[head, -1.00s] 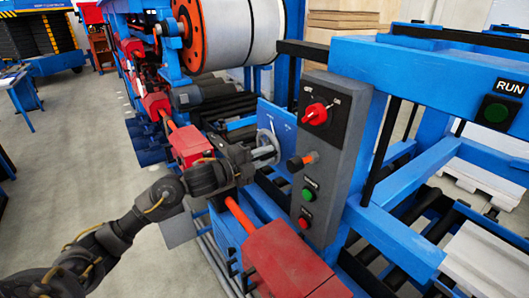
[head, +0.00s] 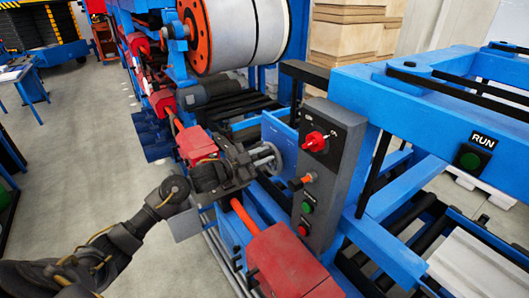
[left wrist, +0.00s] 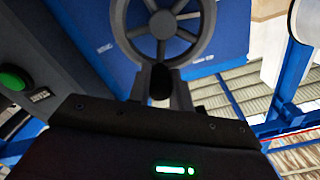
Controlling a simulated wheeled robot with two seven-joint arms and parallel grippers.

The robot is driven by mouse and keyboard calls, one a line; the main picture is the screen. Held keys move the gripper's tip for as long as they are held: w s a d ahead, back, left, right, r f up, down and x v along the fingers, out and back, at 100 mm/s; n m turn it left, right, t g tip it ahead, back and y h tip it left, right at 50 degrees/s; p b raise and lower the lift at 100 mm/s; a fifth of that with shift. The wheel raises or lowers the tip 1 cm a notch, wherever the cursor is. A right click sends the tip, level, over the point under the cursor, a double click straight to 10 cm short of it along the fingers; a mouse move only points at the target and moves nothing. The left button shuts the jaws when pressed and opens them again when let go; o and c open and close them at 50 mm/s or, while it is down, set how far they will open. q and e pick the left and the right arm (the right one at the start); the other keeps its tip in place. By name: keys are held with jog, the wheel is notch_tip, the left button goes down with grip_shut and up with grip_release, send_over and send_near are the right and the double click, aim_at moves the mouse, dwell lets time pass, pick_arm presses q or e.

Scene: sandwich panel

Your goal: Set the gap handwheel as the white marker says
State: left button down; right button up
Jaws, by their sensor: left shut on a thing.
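The grey handwheel (head: 266,157) is mounted in front of a blue plate (head: 279,135), left of the grey control box. My left gripper (head: 250,163) is at the wheel's near left side. In the left wrist view the spoked wheel (left wrist: 163,20) is at the top centre. There my left gripper (left wrist: 160,84) is shut on the lower part of the wheel, with a dark knob-like piece between the fingers. Small white lettering (left wrist: 104,47) shows on the blue plate, too blurred to read. I cannot pick out the white marker's setting. My right gripper is out of view.
The grey control box (head: 327,180) stands close right of the wheel, with a red rotary switch (head: 315,141), an orange-tipped lever (head: 299,183), and green and red buttons. Open floor lies left.

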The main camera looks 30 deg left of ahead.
pick_arm(q)
jog(key=shift+w+a+r+n+p, duration=0.25)
jog(key=shift+a+n+p, duration=0.25)
jog(key=shift+n, duration=0.4)
jog(key=shift+d, duration=0.1)
jog(key=c, duration=1.3)
grip_release()
jog(key=shift+f, duration=0.1)
jog(key=shift+b+v, duration=2.4)
jog(key=shift+v, duration=3.05)
